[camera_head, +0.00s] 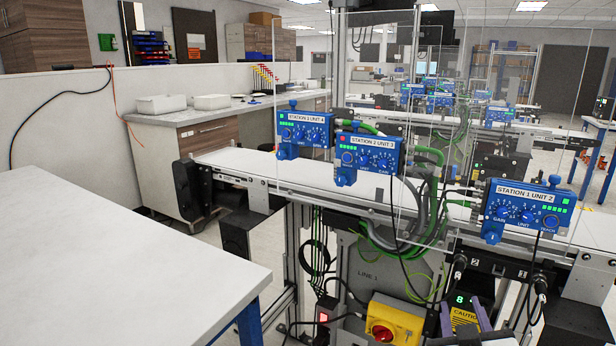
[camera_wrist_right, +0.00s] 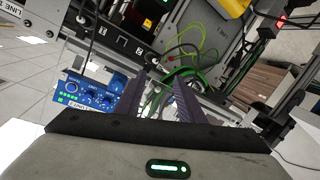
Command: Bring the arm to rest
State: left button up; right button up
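My right gripper (camera_head: 461,303) is at the bottom edge of the head view, right of centre. Its two dark purple fingers point up and away, with a gap between them and a yellow caution label showing there. In the right wrist view the gripper (camera_wrist_right: 159,80) has its fingers apart with nothing held, and green cables show beyond them. The arm behind it is mostly out of frame. My left gripper is not in view.
A yellow switch box with a red knob (camera_head: 394,322) is left of the right gripper. Blue control units (camera_head: 520,208) line the conveyor (camera_head: 340,180) above it, behind clear panels. Cables hang nearby. A bare white table (camera_head: 110,260) is at left.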

jog(key=s+a+f+n+g+y, duration=0.1)
jog(key=s+a+f+g+y, duration=0.15)
jog(key=s+f, duration=0.45)
jog(key=s+a+f+n+g+y, duration=0.1)
jog(key=s+a+f+y, duration=0.2)
jog(key=f, duration=0.8)
jog(key=s+a+f+g+y, duration=0.1)
jog(key=s+a+f, duration=0.2)
jog(key=s+f, duration=0.3)
jog(key=s+a+f+g+y, duration=0.1)
jog(key=s+a+f, duration=0.3)
jog(key=s, duration=0.6)
notch_tip(320, 180, down, 2)
jog(key=shift+s+a+f+g, duration=0.1)
jog(key=shift+s+a+g, duration=0.2)
jog(key=shift+s+g, duration=0.1)
